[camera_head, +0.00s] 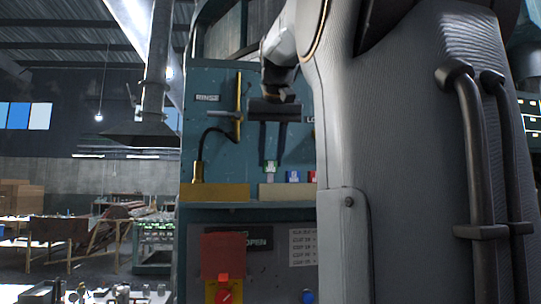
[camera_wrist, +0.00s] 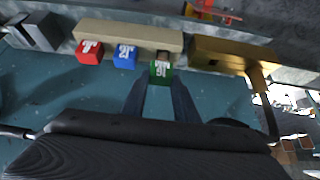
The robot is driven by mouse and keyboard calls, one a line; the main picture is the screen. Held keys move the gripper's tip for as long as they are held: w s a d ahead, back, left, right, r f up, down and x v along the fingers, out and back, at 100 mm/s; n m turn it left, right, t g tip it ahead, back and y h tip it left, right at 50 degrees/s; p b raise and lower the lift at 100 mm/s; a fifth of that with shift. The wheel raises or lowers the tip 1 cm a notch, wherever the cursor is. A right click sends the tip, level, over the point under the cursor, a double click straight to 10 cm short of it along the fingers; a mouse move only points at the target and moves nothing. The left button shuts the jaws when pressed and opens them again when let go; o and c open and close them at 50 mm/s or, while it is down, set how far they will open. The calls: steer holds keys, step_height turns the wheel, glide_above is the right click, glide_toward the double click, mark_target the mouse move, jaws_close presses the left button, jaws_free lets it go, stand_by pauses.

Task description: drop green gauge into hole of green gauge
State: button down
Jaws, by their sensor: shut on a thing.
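The green gauge (camera_head: 271,167), a small block with a white mark on its face, is held between the fingertips of my gripper (camera_head: 270,161). In the wrist view the green gauge (camera_wrist: 160,73) sits at the tips of my gripper (camera_wrist: 158,84), which is shut on it. The fingers point down toward the beige ledge (camera_head: 287,193). The gauge stands a little higher than the blue and red gauges. A dark brownish opening (camera_wrist: 164,56) in the ledge (camera_wrist: 105,30) shows just past the green gauge; the gauge partly covers it.
The blue gauge (camera_head: 293,177) and red gauge (camera_head: 311,176) sit in the ledge to the right. A yellow block (camera_head: 220,193) with a post and black cable (camera_head: 202,146) stands to the left. A teal panel (camera_head: 222,90) rises behind.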

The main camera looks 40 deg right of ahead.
steer(key=shift+f+b, duration=0.95)
steer(key=shift+f, duration=0.3)
steer(key=c, duration=1.3)
jaws_free()
steer(key=b+v, duration=0.1)
steer(key=v, duration=0.6)
steer(key=shift+s+r, duration=0.25)
steer(key=shift+r, duration=0.1)
steer(key=shift+a, duration=0.1)
